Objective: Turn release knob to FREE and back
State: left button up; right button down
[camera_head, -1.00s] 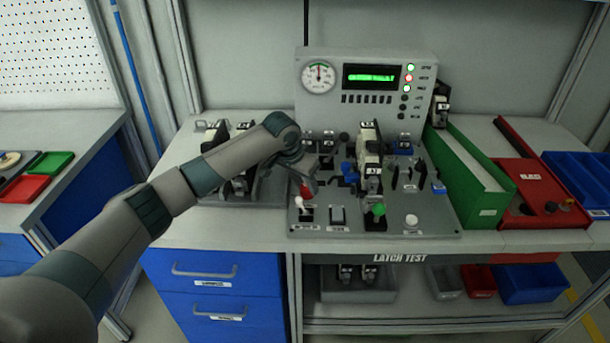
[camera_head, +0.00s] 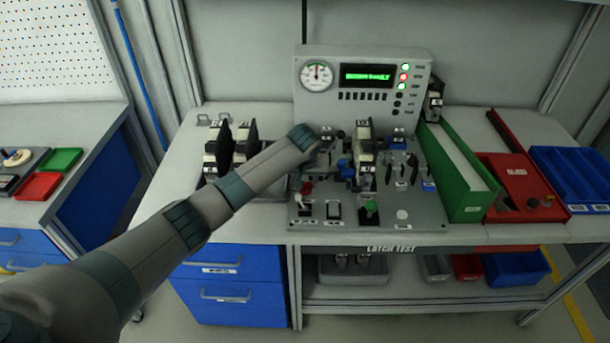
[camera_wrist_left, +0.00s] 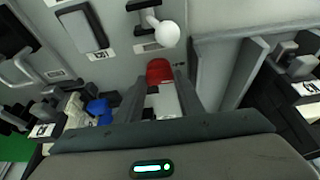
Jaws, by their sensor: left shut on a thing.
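The grey control panel (camera_head: 425,214) stands on the bench. A red knob (camera_head: 307,187) is at its left front; its small labels are not readable. In the left wrist view the red knob (camera_wrist_left: 158,72) sits between the fingers of my left gripper (camera_wrist_left: 160,82), which is shut on it. In the head view my left gripper (camera_head: 306,180) reaches down from the wrist and is mostly hidden by it. A white ball-ended lever (camera_wrist_left: 165,34) is close beyond the knob. My right gripper is not in view.
A latch unit (camera_head: 364,150) stands mid-panel. The gauge and display console (camera_head: 345,115) rises behind. A green bin (camera_head: 465,205) and red box (camera_head: 512,170) stand right.

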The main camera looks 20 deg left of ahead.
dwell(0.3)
pick_arm(q)
jog(key=o, duration=1.1)
jog(key=shift+c, duration=0.2)
jog(key=shift+r, duration=0.2)
jog(key=b+v, duration=0.3)
jog(key=v, duration=1.4)
jog(key=shift+b, duration=0.4)
jog(key=shift+s+d, duration=0.1)
